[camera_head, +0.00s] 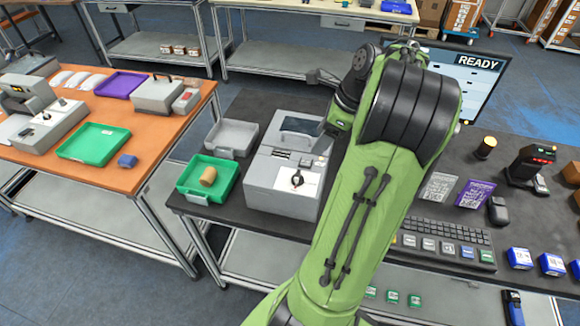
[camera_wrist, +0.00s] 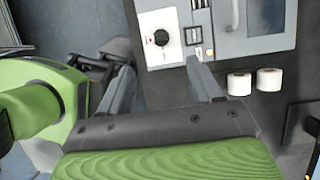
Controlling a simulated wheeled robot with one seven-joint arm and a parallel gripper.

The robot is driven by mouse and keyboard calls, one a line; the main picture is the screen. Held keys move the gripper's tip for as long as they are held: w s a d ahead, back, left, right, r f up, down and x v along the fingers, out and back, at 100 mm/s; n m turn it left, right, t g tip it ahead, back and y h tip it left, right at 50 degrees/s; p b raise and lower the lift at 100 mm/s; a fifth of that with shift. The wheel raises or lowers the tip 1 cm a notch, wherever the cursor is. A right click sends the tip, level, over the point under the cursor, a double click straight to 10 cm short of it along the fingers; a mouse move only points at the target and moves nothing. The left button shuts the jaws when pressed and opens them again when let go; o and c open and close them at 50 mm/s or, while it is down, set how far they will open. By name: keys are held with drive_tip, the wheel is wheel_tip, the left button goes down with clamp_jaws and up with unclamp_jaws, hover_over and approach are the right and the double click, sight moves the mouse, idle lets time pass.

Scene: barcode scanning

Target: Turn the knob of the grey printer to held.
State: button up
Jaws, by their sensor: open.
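The grey printer (camera_head: 285,205) stands on the dark bench, left of my arm in the head view. Its black knob (camera_head: 297,180) sits on a white plate with markings too small to read. My gripper (camera_wrist: 155,75) is open and empty. Its two fingers are spread apart and point toward the printer, with the knob between and beyond them. No contact with the knob shows.
A green tray (camera_head: 184,184) with a tan cylinder (camera_head: 208,177) and a grey tray (camera_head: 232,153) stand left of the printer. Two white rolls (camera_wrist: 239,84) stand beside the printer in the wrist view. A keyboard (camera_head: 440,235) and a screen (camera_head: 478,63) reading READY are at right.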

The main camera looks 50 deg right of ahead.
sight(297, 174)
drive_tip(key=b+x, duration=0.5)
drive_tip(key=x, duration=0.9)
drive_tip(key=shift+s, duration=0.2)
drive_tip(key=shift+w+f, duration=0.3)
drive_tip(key=shift+f, duration=0.2)
drive_tip(key=shift+c, duration=0.4)
drive_tip(key=c, duration=1)
